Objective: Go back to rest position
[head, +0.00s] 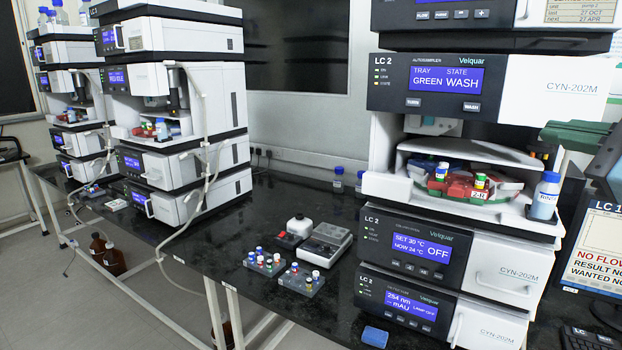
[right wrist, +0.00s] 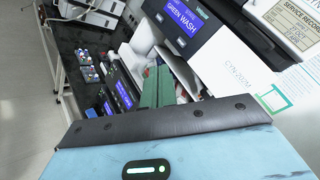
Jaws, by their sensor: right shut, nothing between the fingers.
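My right gripper (head: 560,135) shows at the right edge of the head view, in front of the right-hand instrument stack. Its green fingers are shut with nothing between them. They also show in the right wrist view (right wrist: 157,86), with a dark-edged, pale blue part of my own arm filling the bottom. The gripper looks clear of the stack's open autosampler bay, though its exact distance is hard to tell. My left gripper is in neither view.
The right-hand stack (head: 540,90) holds an open bay with coloured vials and a blue-capped bottle (head: 545,195). A monitor (head: 596,250) stands at the far right. Vial racks (head: 301,281) and a grey device (head: 324,245) sit on the black bench (head: 255,320). More stacks (head: 180,100) stand left.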

